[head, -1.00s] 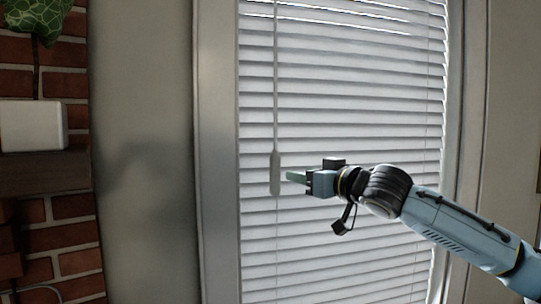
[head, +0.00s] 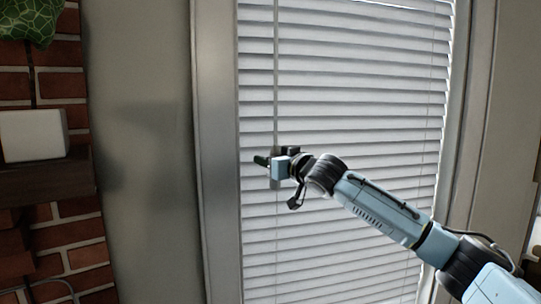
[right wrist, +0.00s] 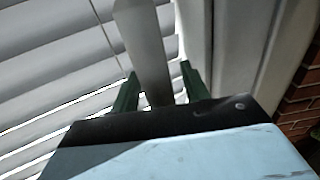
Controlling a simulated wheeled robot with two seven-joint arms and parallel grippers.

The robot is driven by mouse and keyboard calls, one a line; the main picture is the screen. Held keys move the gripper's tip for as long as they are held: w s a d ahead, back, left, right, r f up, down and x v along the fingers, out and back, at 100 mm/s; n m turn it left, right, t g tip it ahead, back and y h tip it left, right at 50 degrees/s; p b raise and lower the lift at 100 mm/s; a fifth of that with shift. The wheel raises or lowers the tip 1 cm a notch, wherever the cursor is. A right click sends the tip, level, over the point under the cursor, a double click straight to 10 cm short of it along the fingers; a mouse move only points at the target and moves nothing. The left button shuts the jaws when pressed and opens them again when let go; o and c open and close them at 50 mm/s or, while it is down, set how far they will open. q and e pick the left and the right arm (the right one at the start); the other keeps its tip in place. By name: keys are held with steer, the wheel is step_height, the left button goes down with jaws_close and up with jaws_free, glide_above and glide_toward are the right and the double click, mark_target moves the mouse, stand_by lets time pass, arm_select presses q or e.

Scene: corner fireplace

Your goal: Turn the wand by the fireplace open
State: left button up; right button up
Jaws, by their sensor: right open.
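The wand (head: 276,80) is a thin pale rod hanging down in front of the white blinds near the window's left edge. Its thicker lower handle is mostly covered by my right gripper (head: 261,161) in the head view. In the right wrist view the wand's handle (right wrist: 146,55) stands between the two green fingers of the right gripper (right wrist: 160,85). The fingers are apart, with a gap visible on each side of the handle. My left gripper is not in view.
Closed white blinds (head: 350,120) fill the window behind the wand. A grey window frame (head: 213,150) stands just left of it. Farther left are a brick fireplace (head: 75,262), a dark mantel (head: 50,183), a white box (head: 33,136) and a green leafy plant (head: 30,20).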

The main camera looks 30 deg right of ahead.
steer(key=shift+w, duration=0.1)
steer(key=shift+c, duration=0.2)
steer(key=c, duration=0.9)
steer(key=shift+s+d+m+g+h+b, duration=0.3)
steer(key=shift+m+g+h+b, duration=0.75)
steer(key=shift+m+g+h, duration=1.35)
steer(key=shift+s+d+m+g+h+b, duration=0.25)
steer(key=shift+m+g+h+b, duration=1.05)
steer(key=shift+m+h, duration=1.9)
steer(key=shift+s+d+m+g+h+b, duration=0.1)
steer(key=shift+d+m+g+h+b, duration=0.55)
steer(key=shift+m+g+h, duration=2.25)
steer(key=shift+c, duration=0.2)
steer(key=shift+a+n+t+h, duration=0.2)
steer(key=shift+n+t+h, duration=0.3)
steer(key=shift+n+h, duration=0.35)
steer(key=o, duration=1)
